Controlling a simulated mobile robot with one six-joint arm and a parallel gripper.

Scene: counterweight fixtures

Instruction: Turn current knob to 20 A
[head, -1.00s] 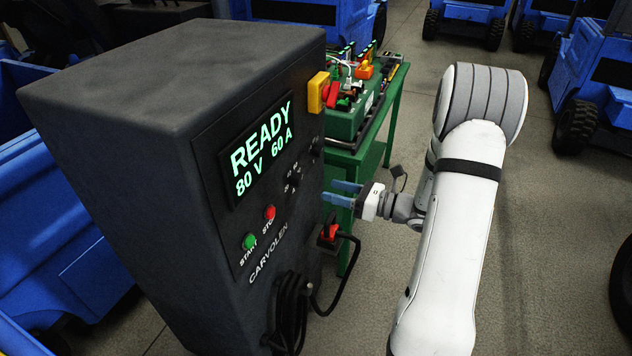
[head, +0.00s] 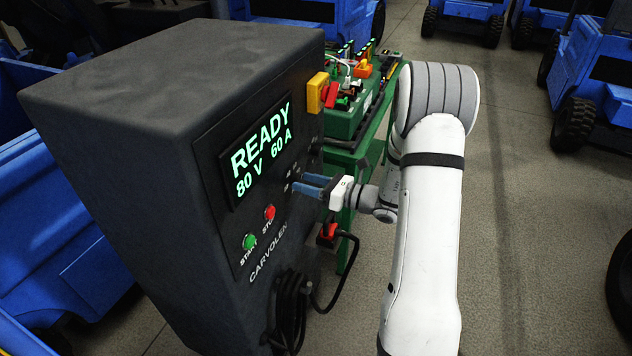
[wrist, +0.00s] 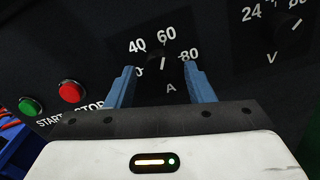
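The charger cabinet (head: 110,130) has a lit display (head: 262,150) reading READY, 80 V and 60 A. In the wrist view the black current knob (wrist: 158,73) sits below the labels 40 and 60, above the letter A, its pale mark up towards 60. My gripper (head: 302,184) is at the cabinet's front face with its blue fingers apart. In the wrist view the gripper (wrist: 159,70) has one fingertip on each side of the knob, with gaps showing. In the head view the fingers hide the knob. Contact with the panel cannot be told.
The voltage knob (wrist: 288,42) is at the right in the wrist view. The red stop button (wrist: 71,92) and green start button (wrist: 31,106) are at the left.

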